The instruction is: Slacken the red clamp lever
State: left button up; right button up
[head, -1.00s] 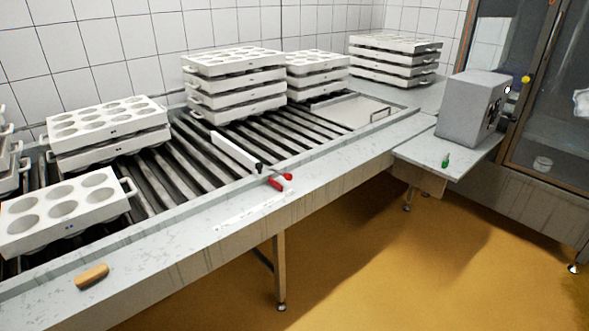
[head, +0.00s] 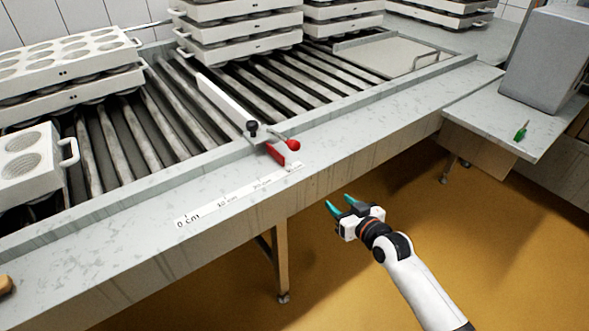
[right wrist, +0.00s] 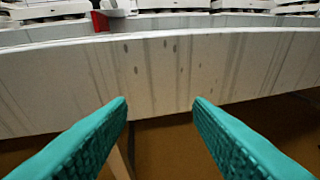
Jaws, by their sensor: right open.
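The red clamp lever (head: 282,150) sits on the front edge rail of the roller conveyor, at the end of a white guide bar (head: 226,101). My left gripper is not in view.
A printed scale strip (head: 238,195) lies on the rail. Stacks of white moulds (head: 240,35) stand on the rollers behind. A grey box (head: 545,60) and a green-handled tool (head: 521,131) are on the side table at right. The floor space before the conveyor is clear.

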aim_at(298, 149)
jog(key=a+r+n+t+y+b, duration=0.1)
jog(key=a+r+n+y+b, duration=0.3)
jog(key=r, duration=0.8)
jog(key=shift+m, duration=0.7)
jog(key=x, duration=0.7)
jog(key=a+x, duration=0.1)
jog(key=x, duration=0.3)
jog(key=shift+s+a, duration=0.1)
jog(key=shift+a, duration=0.05)
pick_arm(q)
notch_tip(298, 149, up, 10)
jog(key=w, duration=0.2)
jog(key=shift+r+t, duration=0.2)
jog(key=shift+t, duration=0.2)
pick_arm(e)
jog(key=shift+w+a+r, duration=0.1)
jog(key=shift+w+a, duration=0.1)
jog(key=shift+w, duration=0.05)
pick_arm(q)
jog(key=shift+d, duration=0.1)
pick_arm(e)
jog(key=shift+c, duration=0.2)
grip_shut()
